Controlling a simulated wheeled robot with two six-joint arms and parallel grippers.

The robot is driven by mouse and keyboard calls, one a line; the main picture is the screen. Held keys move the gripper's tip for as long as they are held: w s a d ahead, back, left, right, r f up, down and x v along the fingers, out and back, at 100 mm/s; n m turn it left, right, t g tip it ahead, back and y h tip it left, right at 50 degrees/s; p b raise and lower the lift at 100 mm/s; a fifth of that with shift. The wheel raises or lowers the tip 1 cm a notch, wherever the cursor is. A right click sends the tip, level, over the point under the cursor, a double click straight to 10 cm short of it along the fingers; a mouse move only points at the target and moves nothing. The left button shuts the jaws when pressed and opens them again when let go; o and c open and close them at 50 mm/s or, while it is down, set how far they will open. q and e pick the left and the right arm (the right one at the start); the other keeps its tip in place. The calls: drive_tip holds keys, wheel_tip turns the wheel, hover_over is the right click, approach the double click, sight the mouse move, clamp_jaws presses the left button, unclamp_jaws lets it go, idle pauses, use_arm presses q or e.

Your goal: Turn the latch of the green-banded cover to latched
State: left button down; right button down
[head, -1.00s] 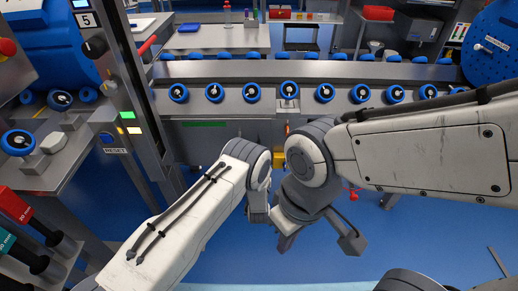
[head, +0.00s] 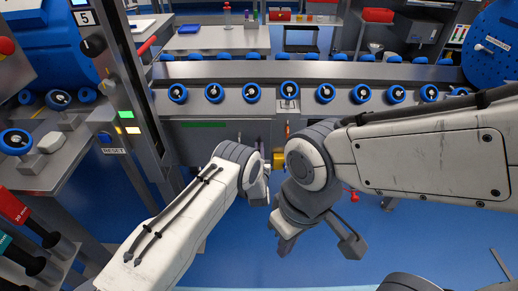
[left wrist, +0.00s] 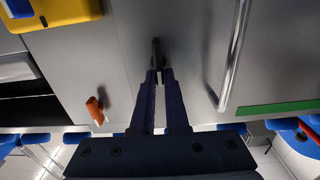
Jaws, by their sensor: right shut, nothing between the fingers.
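The green-banded cover is a grey panel (head: 200,143) under the conveyor in the head view, with a green strip along its top. In the left wrist view, which looks upside down, the green band (left wrist: 273,108) is at lower right. A small dark latch (left wrist: 157,50) stands out from the grey panel at upper middle. My left gripper (left wrist: 160,74) has its fingertips either side of the latch's near end. I cannot tell whether they grip it. In the head view my left gripper (head: 264,185) is partly hidden by its arm. My right gripper (head: 352,244) is shut and empty, low over the floor.
A chrome bar handle (left wrist: 232,60) is right of the latch in the left wrist view. An orange handle (left wrist: 96,110) is at left, and a yellow box (left wrist: 65,10) at upper left. The conveyor (head: 230,100) with blue-rimmed dials runs above. Blue floor is open below.

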use_arm(q)
drive_tip(key=shift+m, duration=0.3)
drive_tip(key=shift+d+f+m+b, duration=0.35)
drive_tip(key=shift+m+b, duration=0.8)
drive_tip(key=shift+m, duration=1.75)
drive_tip(key=shift+d+f+m+b, duration=0.35)
drive_tip(key=shift+m+b, duration=0.75)
drive_tip(key=shift+m, duration=1.8)
drive_tip(key=shift+d+f+m+b, duration=0.35)
drive_tip(key=shift+m+b, duration=0.8)
drive_tip(key=shift+m, duration=1.75)
drive_tip(key=c, duration=0.9)
unclamp_jaws()
drive_tip(key=shift+s, duration=0.15)
